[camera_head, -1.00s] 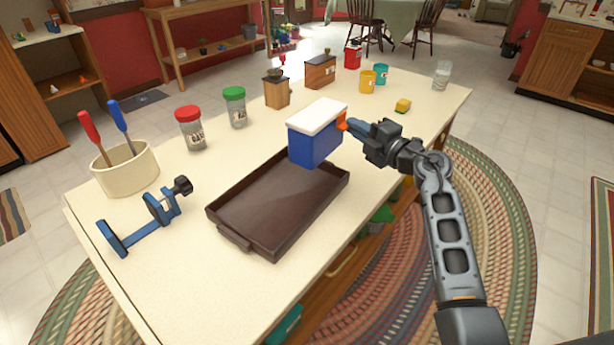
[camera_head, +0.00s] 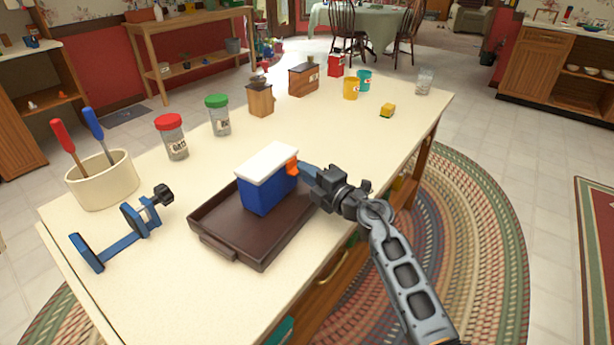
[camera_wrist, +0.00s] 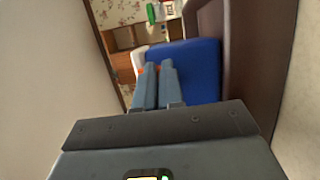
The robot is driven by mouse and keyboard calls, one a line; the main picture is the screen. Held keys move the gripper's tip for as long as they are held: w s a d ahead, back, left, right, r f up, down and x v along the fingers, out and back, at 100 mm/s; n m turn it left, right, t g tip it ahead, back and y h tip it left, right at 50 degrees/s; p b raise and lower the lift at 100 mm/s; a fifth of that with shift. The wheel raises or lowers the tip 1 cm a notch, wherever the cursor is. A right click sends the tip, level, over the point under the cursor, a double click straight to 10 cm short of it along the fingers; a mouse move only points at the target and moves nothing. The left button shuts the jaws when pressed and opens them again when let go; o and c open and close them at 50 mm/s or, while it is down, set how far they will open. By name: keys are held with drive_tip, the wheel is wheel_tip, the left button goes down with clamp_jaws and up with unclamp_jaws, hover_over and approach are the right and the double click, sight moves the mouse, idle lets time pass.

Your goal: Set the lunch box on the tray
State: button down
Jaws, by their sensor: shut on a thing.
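The lunch box (camera_head: 266,192) is blue with a white lid and an orange latch. It is upright over the middle of the dark brown tray (camera_head: 229,245); I cannot tell whether its bottom touches the tray floor. My gripper (camera_head: 300,169) reaches in from the right and is shut on the orange part at the box's side. In the wrist view the two fingers (camera_wrist: 156,72) point at the blue side of the lunch box (camera_wrist: 200,68), with a bit of orange at their tips. The tray's wall (camera_wrist: 262,50) shows at the right there.
A blue clamp (camera_head: 122,236) and a cream crock (camera_head: 103,182) with tools stand left of the tray. Jars with red (camera_head: 172,137) and green (camera_head: 218,115) lids stand behind.

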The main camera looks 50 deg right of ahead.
drive_tip(key=c, duration=1.7)
unclamp_jaws()
drive_tip(key=shift+f, duration=0.1)
drive_tip(key=o, duration=0.4)
drive_tip(key=shift+o, duration=0.2)
